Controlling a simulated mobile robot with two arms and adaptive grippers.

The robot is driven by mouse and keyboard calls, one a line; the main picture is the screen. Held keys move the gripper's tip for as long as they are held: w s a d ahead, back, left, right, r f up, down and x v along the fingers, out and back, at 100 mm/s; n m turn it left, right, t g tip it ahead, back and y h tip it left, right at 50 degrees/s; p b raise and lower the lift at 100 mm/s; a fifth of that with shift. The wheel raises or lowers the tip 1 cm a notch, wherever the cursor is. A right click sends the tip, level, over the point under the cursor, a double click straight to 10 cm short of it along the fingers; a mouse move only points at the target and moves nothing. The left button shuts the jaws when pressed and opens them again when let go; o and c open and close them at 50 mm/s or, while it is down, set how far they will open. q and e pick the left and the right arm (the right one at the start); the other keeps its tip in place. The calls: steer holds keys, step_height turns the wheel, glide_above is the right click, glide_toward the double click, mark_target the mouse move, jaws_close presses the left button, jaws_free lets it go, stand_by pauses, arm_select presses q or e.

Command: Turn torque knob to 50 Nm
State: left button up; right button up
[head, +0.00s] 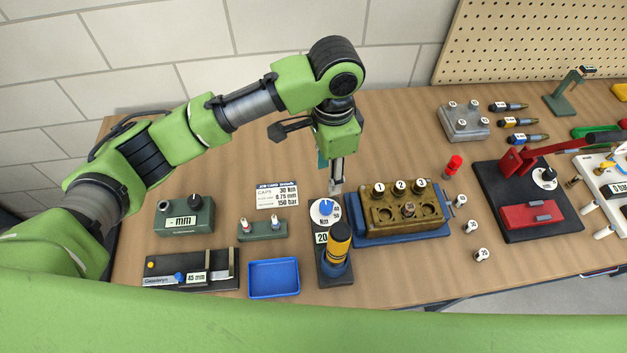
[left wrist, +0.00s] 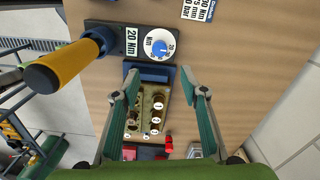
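The torque knob (head: 326,207) is a blue knob on a white round dial at the far end of a dark tool base (head: 322,262). In the left wrist view the knob (left wrist: 159,47) lies just beyond the fingertips. The readout (left wrist: 131,41) beside it shows 20 Nm. A torque tool with a yellow and black handle (head: 339,240) stands on the same base. My left gripper (head: 337,188) points down just behind the knob, apart from it. In the left wrist view its fingers (left wrist: 159,70) are spread with nothing held. My right gripper does not show.
A brass block (head: 375,224) with numbered caps sits on a blue base right of the knob. A job card (head: 277,195) reading 30 Nm and a blue tray (head: 251,281) lie left. A red-levered press (head: 495,185) stands farther right.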

mark_target(326, 205)
arm_select(q)
step_height(326, 205, down, 12)
steer(key=p, duration=0.3)
steer(key=shift+s, duration=0.1)
steer(key=shift+f, duration=0.8)
steer(key=c, duration=1.1)
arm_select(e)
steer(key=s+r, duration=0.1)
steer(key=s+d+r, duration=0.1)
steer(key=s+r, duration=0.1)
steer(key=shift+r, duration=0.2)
